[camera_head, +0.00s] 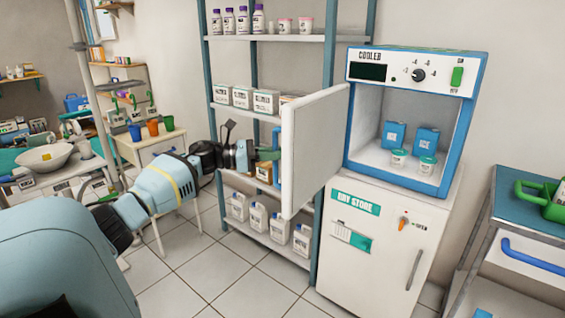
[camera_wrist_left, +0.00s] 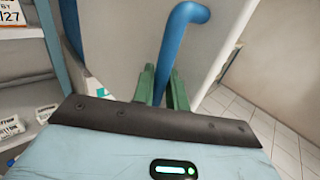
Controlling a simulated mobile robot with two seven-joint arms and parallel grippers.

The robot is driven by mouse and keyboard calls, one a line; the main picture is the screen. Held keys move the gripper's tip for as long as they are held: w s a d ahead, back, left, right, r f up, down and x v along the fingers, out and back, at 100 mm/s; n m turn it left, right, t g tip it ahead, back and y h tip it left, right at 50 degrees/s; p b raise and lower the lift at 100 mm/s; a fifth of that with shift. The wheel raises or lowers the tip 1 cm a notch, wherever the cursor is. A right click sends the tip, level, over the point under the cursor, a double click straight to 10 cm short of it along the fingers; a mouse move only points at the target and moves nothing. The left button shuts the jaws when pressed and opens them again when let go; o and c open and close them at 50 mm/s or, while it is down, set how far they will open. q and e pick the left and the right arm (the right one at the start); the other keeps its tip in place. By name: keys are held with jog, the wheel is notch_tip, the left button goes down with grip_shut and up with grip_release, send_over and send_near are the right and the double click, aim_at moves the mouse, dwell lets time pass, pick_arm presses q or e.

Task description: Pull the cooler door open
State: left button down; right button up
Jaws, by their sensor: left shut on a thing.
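The cooler (camera_head: 415,110) is a white and blue box on top of a white dry store cabinet. Its white door (camera_head: 315,145) stands wide open, swung out to the left. Blue packs (camera_head: 393,134) and small white tubs with green lids (camera_head: 398,157) sit inside. My left gripper (camera_head: 270,155) is at the outer side of the door, shut on the blue door handle (camera_head: 279,150). In the left wrist view the green fingers (camera_wrist_left: 162,88) straddle the lower part of the blue handle (camera_wrist_left: 177,40). The door partly hides the fingertips in the head view. My right gripper is not in view.
A teal-framed shelf (camera_head: 262,120) with boxes, bottles and jugs stands behind the door and my left arm. The dry store cabinet (camera_head: 375,245) is below the cooler. A cart (camera_head: 525,235) with a blue handle and a green container stands at the right. Tiled floor is clear at the lower middle.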

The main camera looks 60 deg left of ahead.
pick_arm(q)
jog(key=shift+a+r, duration=0.2)
jog(key=c, duration=1.5)
grip_release()
jog(key=shift+f, duration=0.1)
jog(key=v, duration=0.7)
jog(key=shift+s+p, duration=0.3)
jog(key=shift+s, duration=0.05)
jog(key=shift+a, duration=0.1)
